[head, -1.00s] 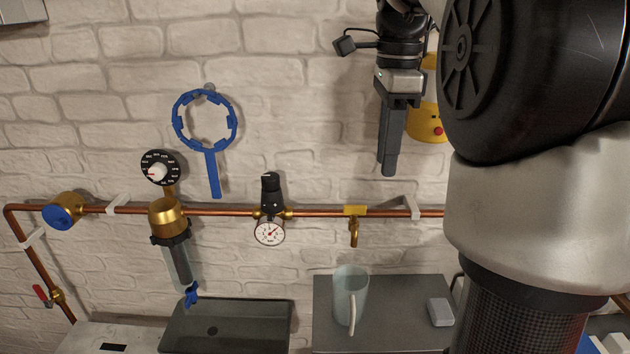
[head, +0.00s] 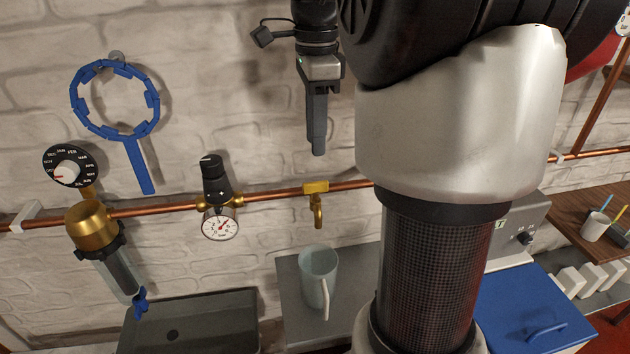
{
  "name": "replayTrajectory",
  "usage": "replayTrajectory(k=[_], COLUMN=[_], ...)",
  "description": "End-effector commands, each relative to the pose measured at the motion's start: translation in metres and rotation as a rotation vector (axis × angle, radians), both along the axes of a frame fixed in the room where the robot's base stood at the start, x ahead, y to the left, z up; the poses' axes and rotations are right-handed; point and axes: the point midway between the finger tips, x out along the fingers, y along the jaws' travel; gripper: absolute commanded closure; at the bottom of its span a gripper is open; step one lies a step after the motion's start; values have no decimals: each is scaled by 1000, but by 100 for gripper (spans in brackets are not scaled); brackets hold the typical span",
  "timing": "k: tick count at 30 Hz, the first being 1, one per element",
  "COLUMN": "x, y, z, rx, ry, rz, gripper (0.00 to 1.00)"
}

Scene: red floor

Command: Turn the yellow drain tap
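The drain tap has a yellow handle (head: 316,187) lying along the copper pipe and a brass spout (head: 318,211) pointing down. My gripper (head: 318,150) hangs fingers down, a little above the tap in the head view and apart from it. Its distance from the wall is hard to judge. I see the fingers edge-on as one dark bar, so their opening is not visible. No object shows at the fingertips.
A copper pipe (head: 266,195) runs along the brick wall, with a gauge (head: 220,222) and filter (head: 107,255). A blue ring wrench (head: 138,165) hangs left. Below are a pale jug (head: 317,275) and dark basin (head: 190,335). A blue lid (head: 525,315) is right.

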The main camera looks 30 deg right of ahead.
Motion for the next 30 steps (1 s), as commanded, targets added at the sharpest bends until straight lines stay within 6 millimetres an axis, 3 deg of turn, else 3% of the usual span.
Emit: replayTrajectory(k=[1, 6, 12, 18, 27, 30], x=[-1, -1, -1, 0, 0, 0], y=[0, 0, 0, 0, 0, 0], z=[-15, -52, -84, -99, -101, -101], rx=[1, 1, 1, 0, 0, 0], ry=[4, 5, 3, 0, 0, 0], rz=[0, 0, 0, 1, 1, 1], gripper=[72, 72, 72, 72, 72, 87])
